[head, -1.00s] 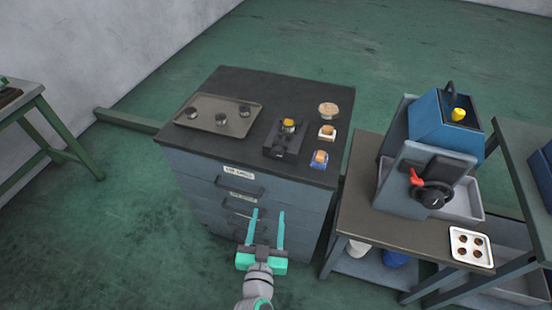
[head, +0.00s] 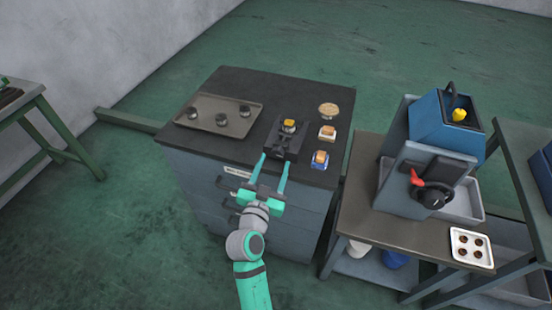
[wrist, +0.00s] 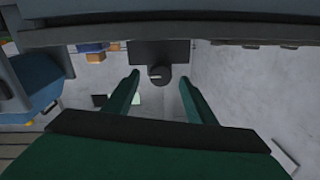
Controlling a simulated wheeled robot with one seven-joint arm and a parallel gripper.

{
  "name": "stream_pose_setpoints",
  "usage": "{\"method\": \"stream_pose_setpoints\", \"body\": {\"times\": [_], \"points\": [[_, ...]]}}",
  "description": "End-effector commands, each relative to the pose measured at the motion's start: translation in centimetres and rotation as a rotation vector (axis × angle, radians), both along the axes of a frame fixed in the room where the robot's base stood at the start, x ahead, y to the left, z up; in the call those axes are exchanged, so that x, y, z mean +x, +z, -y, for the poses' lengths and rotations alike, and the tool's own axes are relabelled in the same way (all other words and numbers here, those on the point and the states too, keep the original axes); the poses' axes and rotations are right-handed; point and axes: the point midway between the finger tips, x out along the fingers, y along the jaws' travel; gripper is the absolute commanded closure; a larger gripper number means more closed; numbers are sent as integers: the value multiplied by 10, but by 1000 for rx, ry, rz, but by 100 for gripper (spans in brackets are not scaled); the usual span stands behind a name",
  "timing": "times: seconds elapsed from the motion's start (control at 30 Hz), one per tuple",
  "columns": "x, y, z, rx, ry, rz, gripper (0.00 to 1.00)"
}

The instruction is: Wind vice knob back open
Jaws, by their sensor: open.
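The small black vice (head: 289,140) stands on the dark top of the drawer cabinet, near its front edge. A yellow piece (head: 289,122) sits at the top of the vice. In the wrist view the vice body (wrist: 175,50) shows, with its round dark knob (wrist: 157,77) facing me and a light mark on its face. My gripper (head: 274,161) is open at the cabinet's front edge, its teal fingers pointing at the vice. In the wrist view the fingers (wrist: 158,78) stand apart to either side of the knob, with nothing held. I cannot tell whether the fingertips reach past the knob.
A tray (head: 240,127) with dark round pieces lies left of the vice. Several small blocks and a round wooden piece (head: 328,109) line the right. The cabinet's front edge and drawers (head: 300,202) are just below my gripper. A side bench (head: 362,212) with a blue machine stands right.

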Motion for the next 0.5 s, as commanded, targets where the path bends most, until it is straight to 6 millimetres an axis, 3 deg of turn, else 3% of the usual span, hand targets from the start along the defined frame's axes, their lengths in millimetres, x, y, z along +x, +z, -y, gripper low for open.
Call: {"method": "stream_pose_setpoints", "body": {"times": [0.2,0.5], "points": [[25,0,5,1,2,1,49],[31,0,7,-1,2,0,49]]}}
